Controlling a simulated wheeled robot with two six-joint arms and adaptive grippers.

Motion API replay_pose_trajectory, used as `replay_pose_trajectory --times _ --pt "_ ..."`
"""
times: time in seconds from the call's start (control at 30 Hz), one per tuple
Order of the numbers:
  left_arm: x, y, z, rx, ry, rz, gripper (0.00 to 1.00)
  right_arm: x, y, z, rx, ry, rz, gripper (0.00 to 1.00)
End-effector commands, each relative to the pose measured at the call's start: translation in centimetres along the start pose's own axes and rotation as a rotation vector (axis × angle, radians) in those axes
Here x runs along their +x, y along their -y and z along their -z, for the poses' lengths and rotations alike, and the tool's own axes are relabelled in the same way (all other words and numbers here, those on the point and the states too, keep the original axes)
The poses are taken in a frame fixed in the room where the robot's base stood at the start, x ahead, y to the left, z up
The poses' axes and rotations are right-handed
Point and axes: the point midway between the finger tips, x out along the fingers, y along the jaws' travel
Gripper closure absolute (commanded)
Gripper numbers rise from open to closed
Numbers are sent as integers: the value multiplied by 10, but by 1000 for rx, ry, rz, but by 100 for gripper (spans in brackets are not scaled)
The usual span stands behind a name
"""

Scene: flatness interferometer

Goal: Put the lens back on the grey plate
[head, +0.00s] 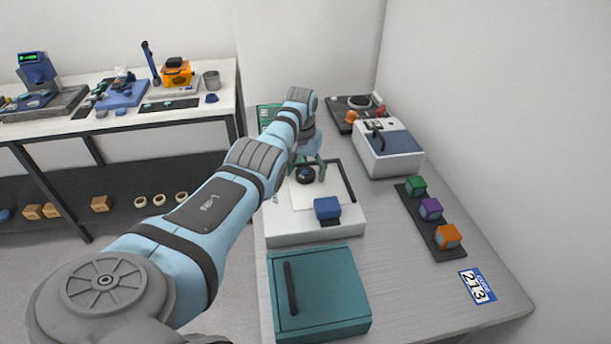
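A small dark round piece (305,175), which looks like the lens, is at the white instrument with the pale flat plate (309,197). My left gripper (308,166) is right at this dark piece, pointing down, with one finger showing on its right side. The other finger is mostly hidden by my arm, so I cannot tell whether the gripper is closed on the piece. I also cannot tell whether the piece touches the plate. My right gripper is out of view.
A blue block (327,208) sits at the instrument's front edge, and a black frame (345,181) stands over the plate. A teal case (335,290) is in front. A white box (388,155) and a dark strip with coloured cubes (431,209) are to the right.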

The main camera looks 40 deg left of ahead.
Motion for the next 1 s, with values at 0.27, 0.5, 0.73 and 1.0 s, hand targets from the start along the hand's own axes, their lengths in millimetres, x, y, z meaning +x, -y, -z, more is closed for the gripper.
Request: replay_pose_trajectory --times 0.27,0.5,0.73,1.0 --pt "-1 0 0 0 0 0 79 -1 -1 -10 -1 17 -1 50" --pt "-1 0 0 0 1 0 88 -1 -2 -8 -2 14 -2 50" --pt "-23 0 3 0 -2 0 88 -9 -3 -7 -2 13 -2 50" --pt "-102 0 14 -1 -7 -2 88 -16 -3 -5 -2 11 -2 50"
